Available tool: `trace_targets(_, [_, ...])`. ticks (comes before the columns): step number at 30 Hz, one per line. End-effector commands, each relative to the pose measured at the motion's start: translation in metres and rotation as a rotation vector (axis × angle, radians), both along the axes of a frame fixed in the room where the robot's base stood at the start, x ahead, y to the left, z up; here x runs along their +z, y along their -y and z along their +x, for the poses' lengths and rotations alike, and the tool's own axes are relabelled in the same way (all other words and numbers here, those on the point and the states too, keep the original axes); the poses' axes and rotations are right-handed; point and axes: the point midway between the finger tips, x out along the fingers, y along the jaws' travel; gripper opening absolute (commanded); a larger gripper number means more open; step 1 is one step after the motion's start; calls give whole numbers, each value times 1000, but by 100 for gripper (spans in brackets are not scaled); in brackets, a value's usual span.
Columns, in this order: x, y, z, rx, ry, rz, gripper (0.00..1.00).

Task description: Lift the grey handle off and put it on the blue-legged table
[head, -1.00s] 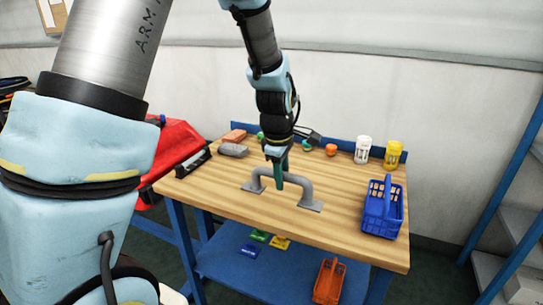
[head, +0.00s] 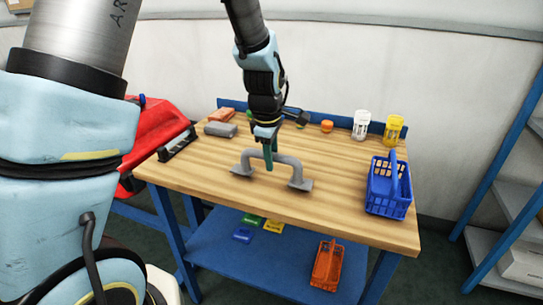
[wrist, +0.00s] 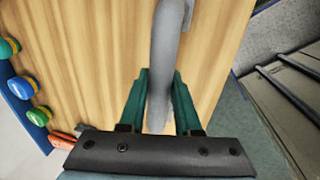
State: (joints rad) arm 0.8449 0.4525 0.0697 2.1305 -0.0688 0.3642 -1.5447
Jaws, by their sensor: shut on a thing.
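The grey handle (head: 286,161) is an arched bar with two flat feet over the middle of the wooden top of the blue-legged table (head: 340,215). My gripper (head: 268,160) points down from above with its teal fingers shut on the handle's bar, left of the middle of its span. In the wrist view the grey bar (wrist: 170,60) runs between the two teal fingers (wrist: 160,110). The feet look level with the tabletop, but I cannot tell whether they touch it.
A blue basket (head: 388,192) stands at the table's right end. A white jar (head: 361,125), a yellow jar (head: 393,130) and an orange knob (head: 327,126) are at the back. A grey block (head: 220,129) lies back left. An orange basket (head: 327,266) is on the lower shelf.

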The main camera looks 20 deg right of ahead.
Motion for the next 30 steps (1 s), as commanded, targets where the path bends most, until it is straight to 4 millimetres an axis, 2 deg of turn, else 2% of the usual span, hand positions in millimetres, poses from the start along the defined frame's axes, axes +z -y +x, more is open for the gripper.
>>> trace_targets(3, [-8, 0, 0, 1, 0, 0, 0])
trace_targets(30, [-15, 0, 0, -1, 0, 0, 0])
